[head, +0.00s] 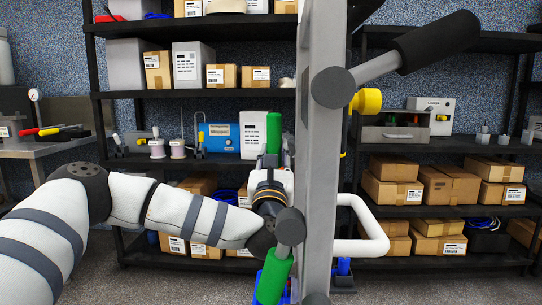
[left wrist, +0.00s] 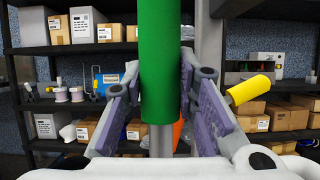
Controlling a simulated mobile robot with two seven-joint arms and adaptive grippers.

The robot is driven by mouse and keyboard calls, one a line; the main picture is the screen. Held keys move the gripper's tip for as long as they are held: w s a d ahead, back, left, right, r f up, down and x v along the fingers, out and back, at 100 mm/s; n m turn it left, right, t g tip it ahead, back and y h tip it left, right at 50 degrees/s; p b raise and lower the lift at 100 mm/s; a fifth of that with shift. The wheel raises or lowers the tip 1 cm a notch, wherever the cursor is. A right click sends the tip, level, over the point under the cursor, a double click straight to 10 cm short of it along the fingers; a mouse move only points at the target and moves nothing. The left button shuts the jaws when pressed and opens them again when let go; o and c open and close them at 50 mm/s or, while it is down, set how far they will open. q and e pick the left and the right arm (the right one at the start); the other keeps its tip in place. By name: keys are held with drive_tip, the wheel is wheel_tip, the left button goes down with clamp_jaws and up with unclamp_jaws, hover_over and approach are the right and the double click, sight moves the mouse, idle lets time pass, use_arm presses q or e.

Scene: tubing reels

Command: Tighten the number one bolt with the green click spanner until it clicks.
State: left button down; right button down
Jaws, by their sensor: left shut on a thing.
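A green cylindrical handle (head: 273,132), taken as the green click spanner, stands upright above my left gripper (head: 275,183). In the left wrist view the green handle (left wrist: 160,60) runs down between the fingers, with a grey shaft below it. My left gripper (left wrist: 160,110) is shut on it. Its fingertips are partly hidden in the head view. The number one bolt cannot be made out in either view. My right gripper is not in view.
A grey upright post (head: 320,180) stands just right of my left gripper. A second green grip (head: 273,277) hangs below my gripper. Shelves with cartons (head: 393,185) stand behind.

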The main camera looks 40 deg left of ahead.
use_arm(q)
drive_tip(key=shift+w+d+r, duration=0.1)
drive_tip(key=shift+d, duration=0.1)
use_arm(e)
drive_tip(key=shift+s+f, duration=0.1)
use_arm(q)
drive_tip(key=shift+w+d, duration=0.1)
drive_tip(key=shift+d, duration=0.1)
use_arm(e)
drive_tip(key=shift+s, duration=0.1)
